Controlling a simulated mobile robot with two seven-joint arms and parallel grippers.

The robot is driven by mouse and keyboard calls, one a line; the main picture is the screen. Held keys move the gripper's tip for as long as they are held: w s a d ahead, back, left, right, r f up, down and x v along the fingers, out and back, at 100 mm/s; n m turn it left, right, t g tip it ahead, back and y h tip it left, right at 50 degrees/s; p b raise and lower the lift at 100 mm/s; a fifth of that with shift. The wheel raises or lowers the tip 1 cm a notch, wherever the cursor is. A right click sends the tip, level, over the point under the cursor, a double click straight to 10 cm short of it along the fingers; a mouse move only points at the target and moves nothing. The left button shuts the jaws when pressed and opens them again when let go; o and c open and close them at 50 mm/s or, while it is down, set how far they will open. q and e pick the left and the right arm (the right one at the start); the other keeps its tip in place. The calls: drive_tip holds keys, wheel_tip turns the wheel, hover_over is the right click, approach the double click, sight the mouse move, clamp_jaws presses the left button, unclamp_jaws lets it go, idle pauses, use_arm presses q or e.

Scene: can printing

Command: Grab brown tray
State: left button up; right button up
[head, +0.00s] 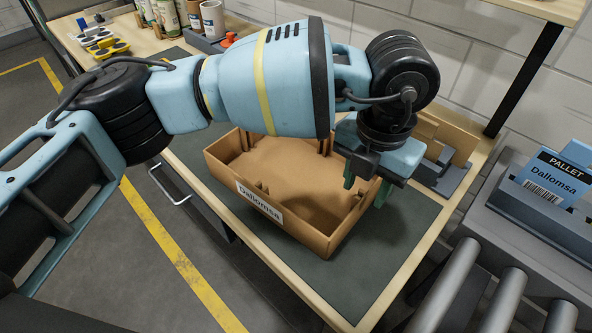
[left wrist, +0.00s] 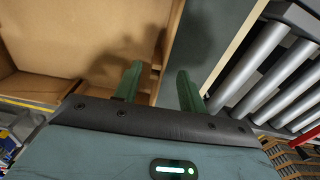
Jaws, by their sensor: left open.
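The brown tray (head: 293,232) is an open box with a white "Dallomsa" label on its front wall. It sits on the dark mat of the workbench in the head view, partly hidden behind my left arm. My left gripper (head: 367,190) is open over the tray's right side wall, fingers pointing down. In the left wrist view the tray (left wrist: 55,85) fills the left side. The fingers (left wrist: 160,88) show there, one on the tray side and one over the mat. I cannot tell whether they touch the wall. My right gripper is not in view.
The wooden workbench (head: 375,312) has cans (head: 212,20) and yellow parts (head: 107,47) at the back left. A brown and grey holder (head: 447,172) stands right of the tray. A roller conveyor (head: 497,300) and a blue "PALLET Dallomsa" card (head: 552,176) are at the right.

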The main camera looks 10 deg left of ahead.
sight(359, 204)
use_arm(q)
drive_tip(key=shift+a+f, duration=0.15)
drive_tip(key=shift+f, duration=2.5)
clamp_jaws()
